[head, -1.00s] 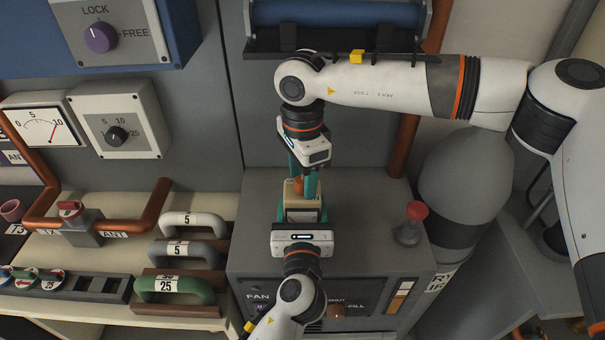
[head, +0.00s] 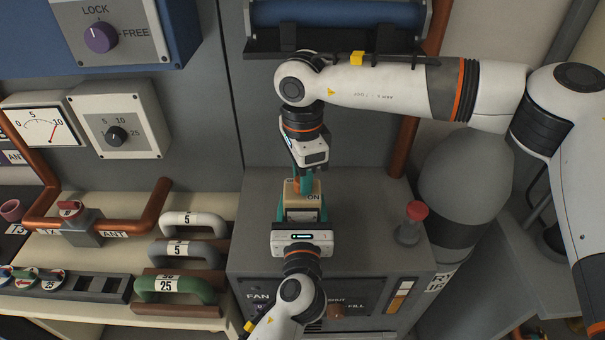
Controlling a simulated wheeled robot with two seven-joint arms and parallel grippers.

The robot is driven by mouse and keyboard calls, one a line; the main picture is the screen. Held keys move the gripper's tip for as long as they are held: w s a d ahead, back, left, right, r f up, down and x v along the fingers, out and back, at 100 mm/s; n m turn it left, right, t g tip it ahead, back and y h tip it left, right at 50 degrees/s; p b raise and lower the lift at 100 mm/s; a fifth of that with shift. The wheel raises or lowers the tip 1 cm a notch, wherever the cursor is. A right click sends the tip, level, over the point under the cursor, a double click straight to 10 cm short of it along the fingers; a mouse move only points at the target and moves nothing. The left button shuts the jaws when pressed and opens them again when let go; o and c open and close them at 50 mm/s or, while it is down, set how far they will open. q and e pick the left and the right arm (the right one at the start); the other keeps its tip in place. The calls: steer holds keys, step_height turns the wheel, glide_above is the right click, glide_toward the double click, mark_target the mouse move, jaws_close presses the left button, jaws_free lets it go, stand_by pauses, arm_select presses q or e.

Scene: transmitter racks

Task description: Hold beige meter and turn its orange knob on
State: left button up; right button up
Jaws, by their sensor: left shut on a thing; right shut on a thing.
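The beige meter (head: 292,190) stands on top of the grey cabinet, with a pale face toward me and an "ON" label at its top right. My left gripper (head: 302,210) comes from below and is shut on the meter, one teal finger on each side. The orange knob (head: 304,184) is on the meter's top and is partly hidden. My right gripper (head: 303,179) reaches down from above and is shut on the knob. The gripper's fingers hide much of the knob, so its exact pointing is hard to tell.
The grey cabinet top (head: 358,225) has free room around the meter. A red-capped knob (head: 416,211) stands to the right. Handled weights, the nearest green (head: 180,287), sit on the left bench. A blue roller (head: 335,14) on a dark bracket is at the back.

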steer(key=m, duration=1.3)
steer(key=shift+r, duration=0.1)
steer(key=shift+m, duration=1.8)
steer(key=shift+w, duration=0.1)
steer(key=o, duration=1)
step_height(320, 180, up, 12)
steer(key=shift+f, duration=0.1)
